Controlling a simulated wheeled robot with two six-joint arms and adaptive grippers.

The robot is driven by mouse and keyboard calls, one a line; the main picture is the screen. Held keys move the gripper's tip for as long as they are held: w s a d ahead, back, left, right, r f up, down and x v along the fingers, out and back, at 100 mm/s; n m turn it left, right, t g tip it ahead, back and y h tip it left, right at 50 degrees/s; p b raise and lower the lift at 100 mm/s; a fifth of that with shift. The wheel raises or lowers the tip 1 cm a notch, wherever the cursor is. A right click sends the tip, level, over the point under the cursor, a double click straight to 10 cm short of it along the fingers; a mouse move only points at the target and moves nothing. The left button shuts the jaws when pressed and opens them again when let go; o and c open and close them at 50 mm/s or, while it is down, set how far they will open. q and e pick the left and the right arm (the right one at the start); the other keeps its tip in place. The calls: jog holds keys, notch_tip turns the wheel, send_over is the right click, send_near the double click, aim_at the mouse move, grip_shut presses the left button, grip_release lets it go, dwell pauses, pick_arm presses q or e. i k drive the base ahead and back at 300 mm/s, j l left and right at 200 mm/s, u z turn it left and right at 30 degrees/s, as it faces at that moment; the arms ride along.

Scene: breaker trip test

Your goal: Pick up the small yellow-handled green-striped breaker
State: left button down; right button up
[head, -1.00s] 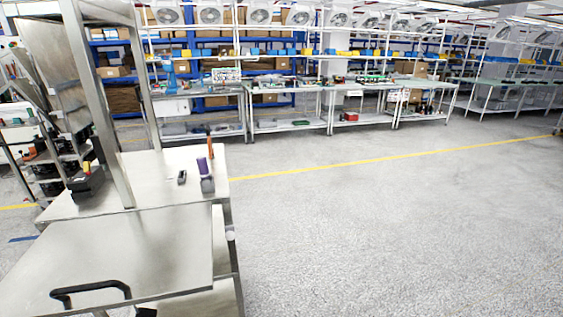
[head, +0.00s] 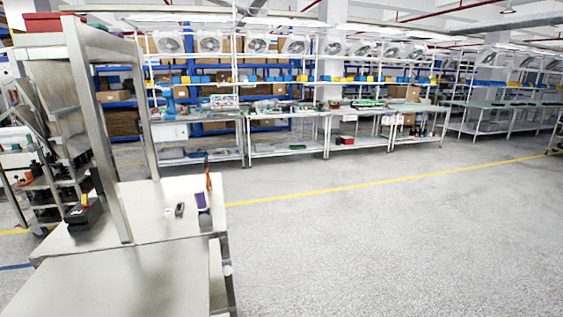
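No small breaker with a yellow handle and green stripe can be made out for certain. On the metal workbench (head: 150,215) at left stands a black device (head: 84,214) with a small yellow part on top. To its right are a small dark grey item (head: 180,209) and a purple-and-white item (head: 203,201) with a thin orange piece (head: 208,181) behind it. These are too small to identify. Neither of my grippers shows in the head view.
A metal post (head: 97,130) rises from the workbench. A shelf with black and green parts (head: 45,185) stands at far left. Long benches (head: 290,116) line the back. The grey floor (head: 390,240) with a yellow line (head: 380,184) is clear at right.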

aim_at(79, 219)
jog(key=u, duration=1.35)
jog(key=i+j+z, duration=0.1)
jog(key=z, duration=0.65)
jog(key=i+j+z, duration=0.2)
jog(key=j+z, duration=0.2)
jog(key=j, duration=0.4)
jog(key=i+j+z, duration=0.1)
jog(key=j+z, duration=0.3)
jog(key=j, duration=0.4)
jog(key=j+z, duration=0.45)
jog(key=j, duration=0.35)
